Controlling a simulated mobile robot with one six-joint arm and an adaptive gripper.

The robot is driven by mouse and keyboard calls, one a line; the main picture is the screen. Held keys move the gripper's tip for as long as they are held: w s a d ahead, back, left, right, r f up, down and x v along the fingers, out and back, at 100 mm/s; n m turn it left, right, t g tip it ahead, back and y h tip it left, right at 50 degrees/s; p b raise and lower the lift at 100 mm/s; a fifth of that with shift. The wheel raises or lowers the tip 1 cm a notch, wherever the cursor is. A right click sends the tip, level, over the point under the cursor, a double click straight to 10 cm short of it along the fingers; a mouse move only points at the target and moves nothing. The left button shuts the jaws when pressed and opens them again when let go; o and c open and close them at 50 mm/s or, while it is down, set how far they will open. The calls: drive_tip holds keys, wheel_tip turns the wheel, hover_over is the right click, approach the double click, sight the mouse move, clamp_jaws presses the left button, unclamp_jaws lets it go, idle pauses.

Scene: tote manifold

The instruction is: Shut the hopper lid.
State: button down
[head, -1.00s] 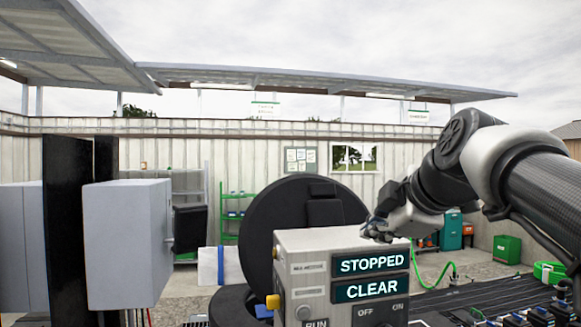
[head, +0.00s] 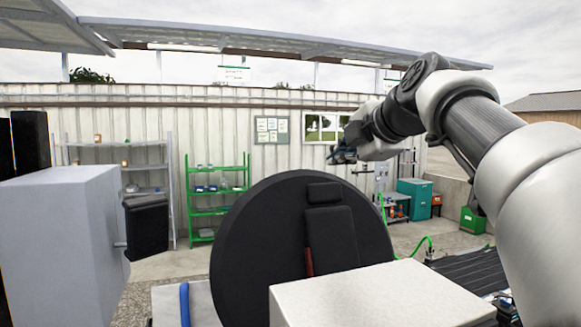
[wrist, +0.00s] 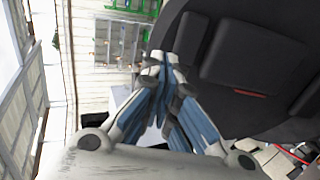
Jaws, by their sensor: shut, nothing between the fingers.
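The hopper lid (head: 250,235) is a large round black disc standing raised, close to upright, in the middle of the head view. It carries a darker raised block and a red strip (head: 309,262). The lid also fills the upper right of the wrist view (wrist: 240,115). My gripper (head: 343,155) is above and to the right of the lid's top edge in the head view. In the wrist view its fingers (wrist: 163,62) are together and hold nothing, overlapping the lid's left edge. I cannot tell whether they touch it. The hopper's mouth is hidden.
A pale control box (head: 380,298) stands in front of the lid, its front face out of view. A large grey cabinet (head: 60,230) is at the left. Green shelving (head: 218,190) and a teal cabinet (head: 413,198) stand farther back. Open ground lies behind the lid.

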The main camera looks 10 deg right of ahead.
sight(314, 173)
drive_tip(key=p+x, duration=0.4)
drive_tip(key=x, duration=0.7)
drive_tip(key=shift+w+p, duration=0.25)
drive_tip(key=shift+p, duration=0.1)
drive_tip(key=p+x, duration=0.2)
drive_tip(key=x, duration=1)
drive_tip(key=shift+w+f, duration=0.1)
drive_tip(key=shift+f, duration=0.05)
